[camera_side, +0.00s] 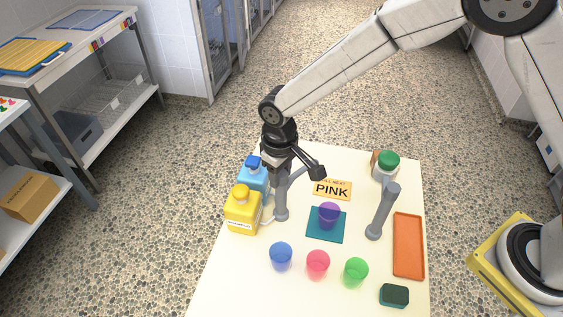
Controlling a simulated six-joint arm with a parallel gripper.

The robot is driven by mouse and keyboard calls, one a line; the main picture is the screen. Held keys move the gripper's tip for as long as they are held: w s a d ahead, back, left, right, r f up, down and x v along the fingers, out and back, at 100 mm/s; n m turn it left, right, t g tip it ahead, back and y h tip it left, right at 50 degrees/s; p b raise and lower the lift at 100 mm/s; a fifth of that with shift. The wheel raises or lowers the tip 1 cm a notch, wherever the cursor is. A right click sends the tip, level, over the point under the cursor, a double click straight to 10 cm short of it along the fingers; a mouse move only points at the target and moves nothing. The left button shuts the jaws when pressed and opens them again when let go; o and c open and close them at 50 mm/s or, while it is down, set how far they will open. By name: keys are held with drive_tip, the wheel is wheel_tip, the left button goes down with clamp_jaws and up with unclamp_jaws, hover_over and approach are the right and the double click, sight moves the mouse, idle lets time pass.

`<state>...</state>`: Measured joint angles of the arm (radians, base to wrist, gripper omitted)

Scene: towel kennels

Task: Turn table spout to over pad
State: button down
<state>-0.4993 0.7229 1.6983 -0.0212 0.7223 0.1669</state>
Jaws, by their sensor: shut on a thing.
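A grey spout post (281,203) stands on the white table, left of the teal pad (313,233). My gripper (284,172) is at the top of this post and shut on the spout there. The black gripper parts hide much of the join, so I cannot tell exactly where the spout's outlet points. The pad lies flat with a translucent purple cup (329,214) upright on it. A second grey post (382,212) with a thicker top stands right of the pad, apart from my gripper.
Blue (281,256), pink (318,263) and green (355,271) cups stand in front. A PINK sign (331,189), green-lidded jar (388,162), orange tray (408,246) and dark green block (394,295) occupy the rest.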

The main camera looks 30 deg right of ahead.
drive_tip(key=m, duration=0.5)
drive_tip(key=shift+m, duration=0.3)
drive_tip(key=m, duration=0.5)
drive_tip(key=shift+m, duration=0.3)
drive_tip(key=shift+c, duration=1.2)
unclamp_jaws()
drive_tip(key=shift+r, duration=3.95)
